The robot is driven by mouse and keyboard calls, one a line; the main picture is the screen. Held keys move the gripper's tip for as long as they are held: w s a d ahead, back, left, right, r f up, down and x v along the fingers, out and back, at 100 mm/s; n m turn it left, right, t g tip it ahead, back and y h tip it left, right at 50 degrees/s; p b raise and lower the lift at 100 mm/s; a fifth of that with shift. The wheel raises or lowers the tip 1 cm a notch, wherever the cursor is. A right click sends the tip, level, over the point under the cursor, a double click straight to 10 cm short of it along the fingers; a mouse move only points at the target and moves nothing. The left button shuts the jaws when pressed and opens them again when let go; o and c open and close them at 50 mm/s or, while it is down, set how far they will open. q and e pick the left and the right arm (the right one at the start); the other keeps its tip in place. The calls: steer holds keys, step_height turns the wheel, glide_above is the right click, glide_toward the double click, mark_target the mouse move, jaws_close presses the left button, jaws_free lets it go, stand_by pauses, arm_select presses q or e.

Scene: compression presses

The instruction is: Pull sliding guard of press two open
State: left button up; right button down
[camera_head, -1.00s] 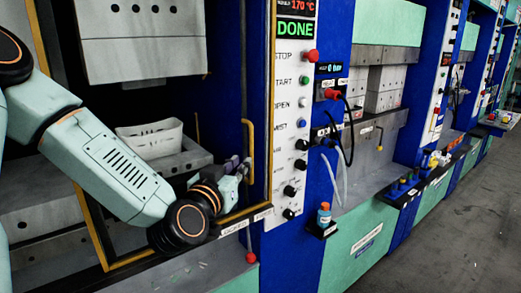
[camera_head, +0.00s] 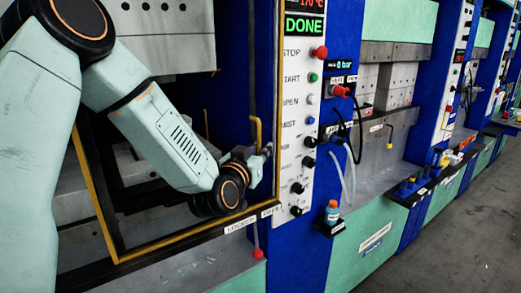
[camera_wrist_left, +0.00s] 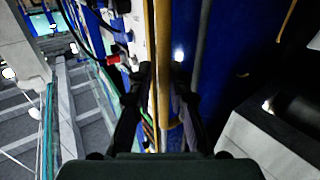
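The guard (camera_head: 185,240) of the near press is a yellow-edged frame across the press opening. Its upright yellow handle (camera_head: 257,130) stands near the frame's right edge. In the left wrist view the yellow bar (camera_wrist_left: 162,45) runs between my fingers. My left gripper (camera_head: 264,152) is at the lower part of the handle, partly hidden by its own wrist. In the wrist view the two fingers (camera_wrist_left: 161,75) stand apart on either side of the bar, with small gaps showing. My right gripper is in neither view.
A control panel (camera_head: 299,120) with buttons and a green DONE display stands just right of the guard. More presses line the right. The floor (camera_head: 450,240) there is clear.

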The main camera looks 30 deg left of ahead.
arm_select(q)
steer(key=shift+c, duration=0.6)
steer(key=shift+s+a, duration=0.1)
steer(key=shift+a, duration=0.2)
jaws_close()
steer(key=shift+d, duration=0.1)
steer(key=shift+f, duration=0.1)
steer(key=shift+f, duration=0.1)
